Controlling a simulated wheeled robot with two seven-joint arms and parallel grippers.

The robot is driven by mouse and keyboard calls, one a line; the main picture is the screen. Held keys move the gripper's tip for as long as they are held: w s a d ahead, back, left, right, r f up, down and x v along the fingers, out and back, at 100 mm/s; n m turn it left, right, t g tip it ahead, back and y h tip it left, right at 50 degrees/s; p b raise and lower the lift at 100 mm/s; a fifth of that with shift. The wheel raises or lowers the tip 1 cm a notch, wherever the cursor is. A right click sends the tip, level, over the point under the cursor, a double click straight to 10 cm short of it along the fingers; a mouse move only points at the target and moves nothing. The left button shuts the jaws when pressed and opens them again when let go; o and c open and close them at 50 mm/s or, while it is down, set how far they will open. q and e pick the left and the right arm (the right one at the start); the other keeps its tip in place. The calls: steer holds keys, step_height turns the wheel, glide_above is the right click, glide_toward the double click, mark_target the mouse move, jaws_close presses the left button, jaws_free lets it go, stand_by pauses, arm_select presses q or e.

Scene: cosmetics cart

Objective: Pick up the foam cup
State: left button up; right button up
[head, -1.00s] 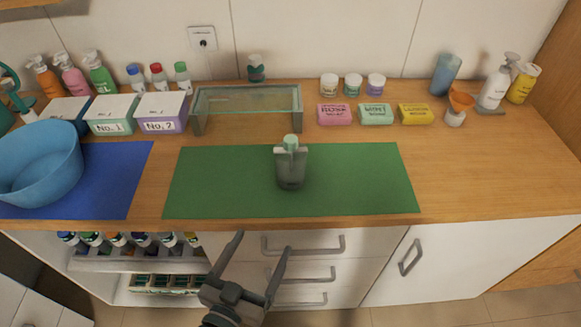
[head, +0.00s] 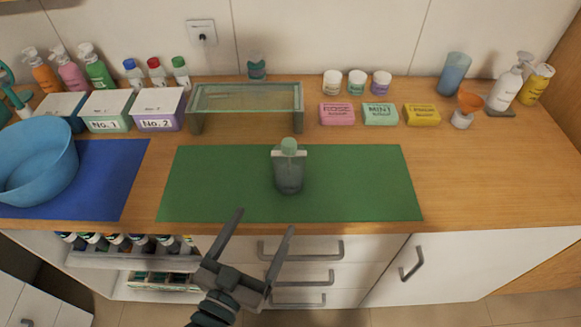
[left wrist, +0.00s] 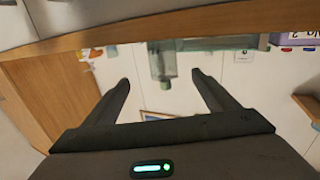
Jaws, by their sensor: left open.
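A translucent grey cup with a pale band and a green knob on top, which looks like the foam cup (head: 288,176), stands upright on the green mat (head: 370,185). It also shows in the left wrist view (left wrist: 162,64), upside down and between the two fingers in the picture. My left gripper (head: 264,221) is open and empty at the mat's front edge, in front of the cup and apart from it. Its spread fingers also show in the left wrist view (left wrist: 160,82). My right gripper is not in view.
A glass-topped stand (head: 247,97) is behind the mat. A blue basin (head: 38,165) sits on a blue mat (head: 112,180) at left, near lidded boxes (head: 158,105). Soap bars (head: 380,114), jars (head: 357,80) and bottles (head: 506,85) stand at back right. The mat around the cup is clear.

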mark_target(285, 180)
arm_select(q)
steer(key=p+x, duration=0.4)
steer(key=x, duration=0.7)
steer(key=shift+w+d+r, duration=0.1)
steer(key=shift+w+r, duration=0.05)
steer(key=shift+w, duration=0.05)
steer(key=shift+w+d, duration=0.1)
steer(key=shift+w, duration=0.25)
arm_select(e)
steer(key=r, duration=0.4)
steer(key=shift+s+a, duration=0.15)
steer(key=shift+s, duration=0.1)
arm_select(q)
steer(key=shift+w, duration=0.2)
steer(key=p+x, duration=0.1)
steer(key=x, duration=0.1)
steer(key=p+x, duration=0.1)
steer(key=x, duration=0.1)
steer(key=shift+r+p, duration=0.3)
steer(key=shift+r, duration=0.1)
steer(key=shift+w+f, duration=0.15)
steer(key=shift+w, duration=0.3)
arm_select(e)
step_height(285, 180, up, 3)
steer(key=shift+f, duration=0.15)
